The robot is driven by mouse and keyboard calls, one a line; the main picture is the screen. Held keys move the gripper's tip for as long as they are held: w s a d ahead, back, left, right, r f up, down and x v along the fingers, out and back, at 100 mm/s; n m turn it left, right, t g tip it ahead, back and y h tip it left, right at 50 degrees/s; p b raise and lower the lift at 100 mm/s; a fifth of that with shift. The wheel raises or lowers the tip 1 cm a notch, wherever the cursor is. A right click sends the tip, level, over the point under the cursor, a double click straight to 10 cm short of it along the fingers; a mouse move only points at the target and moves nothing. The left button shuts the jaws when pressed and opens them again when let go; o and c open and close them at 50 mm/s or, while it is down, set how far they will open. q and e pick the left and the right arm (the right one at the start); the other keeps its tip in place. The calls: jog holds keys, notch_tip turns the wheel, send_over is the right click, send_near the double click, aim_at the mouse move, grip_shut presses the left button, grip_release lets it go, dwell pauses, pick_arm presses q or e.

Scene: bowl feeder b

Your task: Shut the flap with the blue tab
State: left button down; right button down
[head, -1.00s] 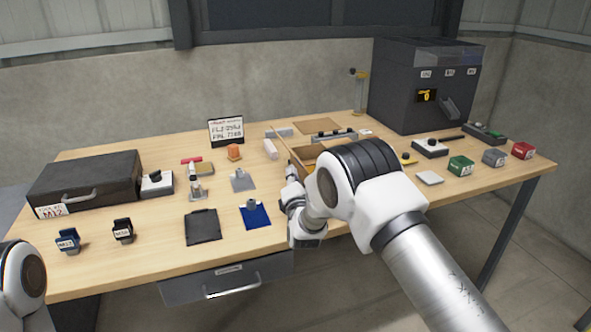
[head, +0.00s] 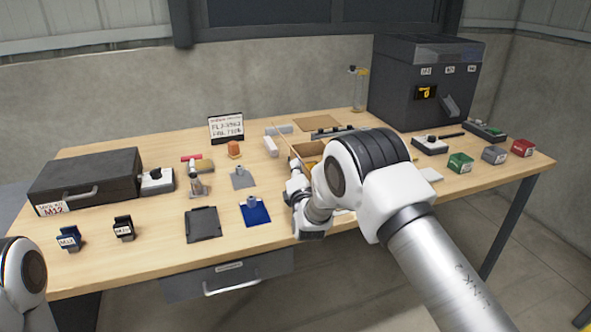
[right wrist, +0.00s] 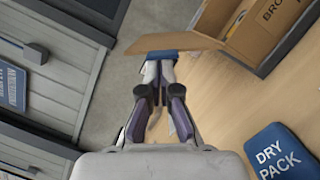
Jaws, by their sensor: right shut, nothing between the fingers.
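In the right wrist view a tan flap (right wrist: 190,41) stands out from a wooden box (right wrist: 232,35) and is seen nearly edge-on. Its blue tab (right wrist: 176,54) is on the near side, just ahead of my fingertips. My right gripper (right wrist: 160,72) is shut and empty, with its fingertips at the tab; I cannot tell whether they touch. In the head view the box (head: 305,150) stands behind my right gripper (head: 291,169), partly hidden by my right arm. My left gripper is out of the picture.
A blue packet marked DRY PACK (right wrist: 280,155) lies right of the gripper in the wrist view. A sign (head: 226,128) stands further back.

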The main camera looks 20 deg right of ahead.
jog(key=shift+r, duration=0.1)
jog(key=shift+w+d+f+m+g+y+b, duration=0.1)
jog(key=shift+d+f+m+g+y+b, duration=0.45)
jog(key=shift+d+m, duration=2.05)
jog(key=shift+w+d+f+m+g+y+b, duration=0.1)
jog(key=shift+d+f+m+g+y+b, duration=0.45)
jog(key=shift+d+m, duration=2)
jog(key=shift+w+d+f+m+g+y+b, duration=0.2)
jog(key=shift+d+m+g+b, duration=0.8)
jog(key=shift+m, duration=2.95)
jog(key=shift+s+d+f+p, duration=0.2)
jog(key=shift+d+p, duration=0.05)
jog(key=shift+p, duration=0.05)
